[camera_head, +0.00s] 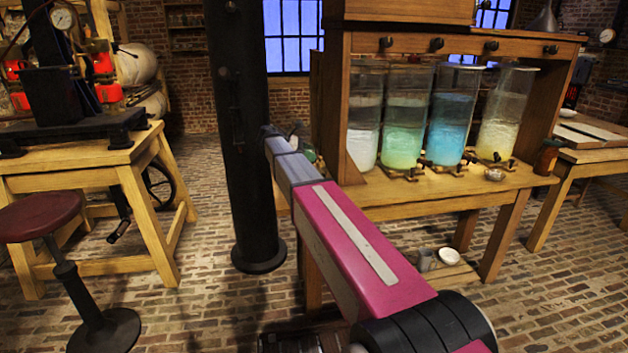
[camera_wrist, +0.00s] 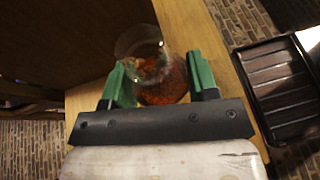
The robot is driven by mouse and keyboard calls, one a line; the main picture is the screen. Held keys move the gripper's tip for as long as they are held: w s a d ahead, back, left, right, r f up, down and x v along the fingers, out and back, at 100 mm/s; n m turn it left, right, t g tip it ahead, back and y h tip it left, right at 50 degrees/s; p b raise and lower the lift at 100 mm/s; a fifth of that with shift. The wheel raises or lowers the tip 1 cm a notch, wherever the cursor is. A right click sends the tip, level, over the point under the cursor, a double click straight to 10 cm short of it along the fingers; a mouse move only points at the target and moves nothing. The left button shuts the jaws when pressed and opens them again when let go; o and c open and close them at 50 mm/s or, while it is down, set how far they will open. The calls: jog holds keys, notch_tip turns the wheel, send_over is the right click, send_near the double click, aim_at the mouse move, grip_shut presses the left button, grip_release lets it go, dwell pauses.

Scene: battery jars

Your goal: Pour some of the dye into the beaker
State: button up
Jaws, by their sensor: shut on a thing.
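My gripper (camera_wrist: 160,78) has green fingers on either side of a clear glass vessel (camera_wrist: 150,48) and is shut on it. Orange-red contents (camera_wrist: 165,85) show in the vessel; whether they are liquid or grains I cannot tell. The vessel is over or at a wooden edge, and its tilt is unclear. In the head view my arm reaches to the left end of the jar bench, with a bit of green finger (camera_head: 308,153) showing there and most of the gripper hidden. I cannot make out a separate beaker in either view.
Several tall glass jars (camera_head: 405,115) with white, green, blue and yellowish contents stand on the wooden bench (camera_head: 440,190). A black tray (camera_wrist: 280,85) lies right in the wrist view. A black column (camera_head: 245,130) stands left.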

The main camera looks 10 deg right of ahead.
jog(key=shift+s+f+m+t, duration=0.8)
jog(key=shift+f+m+t, duration=0.15)
jog(key=shift+m, duration=0.15)
jog(key=shift+s+m+t+h, duration=0.15)
jog(key=shift+m+t, duration=1.15)
jog(key=shift+m, duration=0.45)
jog(key=shift+s+m+t+h, duration=0.15)
jog(key=shift+m+t, duration=1.1)
jog(key=shift+m, duration=0.5)
jog(key=shift+r, duration=0.1)
jog(key=shift+w+r+m+t, duration=0.2)
jog(key=shift+r+m+t, duration=0.1)
jog(key=shift+m, duration=0.2)
jog(key=shift+f+m, duration=0.1)
jog(key=shift+m, duration=0.2)
jog(key=shift+w+f+m+t, duration=0.15)
jog(key=shift+w+m+t, duration=0.2)
jog(key=shift+w, duration=0.6)
